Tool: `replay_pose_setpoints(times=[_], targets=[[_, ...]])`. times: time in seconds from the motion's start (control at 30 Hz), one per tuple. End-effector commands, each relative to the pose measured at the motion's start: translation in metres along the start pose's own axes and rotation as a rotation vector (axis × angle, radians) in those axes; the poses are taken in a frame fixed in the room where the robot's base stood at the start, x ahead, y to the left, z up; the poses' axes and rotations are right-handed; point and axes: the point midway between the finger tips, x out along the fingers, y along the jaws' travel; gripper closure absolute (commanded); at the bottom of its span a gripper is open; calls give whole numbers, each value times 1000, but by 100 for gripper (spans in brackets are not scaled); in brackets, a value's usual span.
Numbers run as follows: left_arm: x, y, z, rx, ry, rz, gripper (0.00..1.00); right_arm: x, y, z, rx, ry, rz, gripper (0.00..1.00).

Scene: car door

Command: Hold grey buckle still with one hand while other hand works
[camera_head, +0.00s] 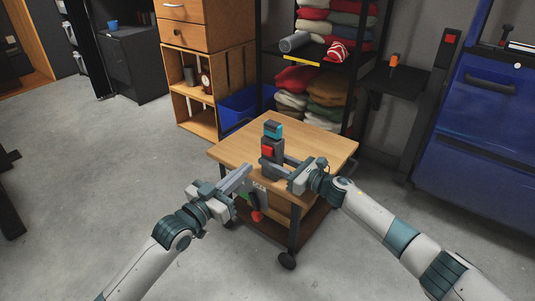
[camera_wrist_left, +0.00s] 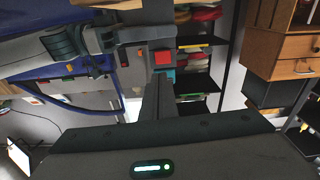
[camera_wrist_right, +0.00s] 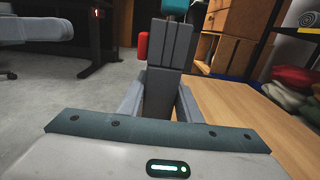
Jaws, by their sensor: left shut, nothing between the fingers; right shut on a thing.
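The grey buckle (camera_head: 277,148) stands upright on the wooden table top, with a red button on its side and a teal part at its top. My right gripper (camera_head: 284,165) is shut on the buckle from the right. In the right wrist view the buckle's grey body (camera_wrist_right: 172,45) rises between the two fingers. My left gripper (camera_head: 245,175) is shut and empty, to the left of the buckle and nearer the front edge. In the left wrist view its closed fingers (camera_wrist_left: 158,90) point toward the buckle's red button (camera_wrist_left: 163,57), apparently without touching it.
The small wheeled table (camera_head: 325,150) has bare wood behind and right of the buckle. A red and green item (camera_head: 257,216) shows below its front edge.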

Motion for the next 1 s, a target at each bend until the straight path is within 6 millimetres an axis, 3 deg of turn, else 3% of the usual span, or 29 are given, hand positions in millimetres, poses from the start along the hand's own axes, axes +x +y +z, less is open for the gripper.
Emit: replay_pose_setpoints(times=[0.3, 0.6, 0.8, 1.0], targets=[[11, 15, -6, -607, 300, -13, 100, 0, 0, 0, 0, 0, 0, 99], [-5, 6, 3, -1173, 649, -19, 100, 0, 0, 0, 0, 0, 0, 99], [-17, 1, 12, -1343, 780, -16, 100, 0, 0, 0, 0, 0, 0, 99], [-20, 0, 13, -1374, 808, -13, 100, 0, 0, 0, 0, 0, 0, 99]])
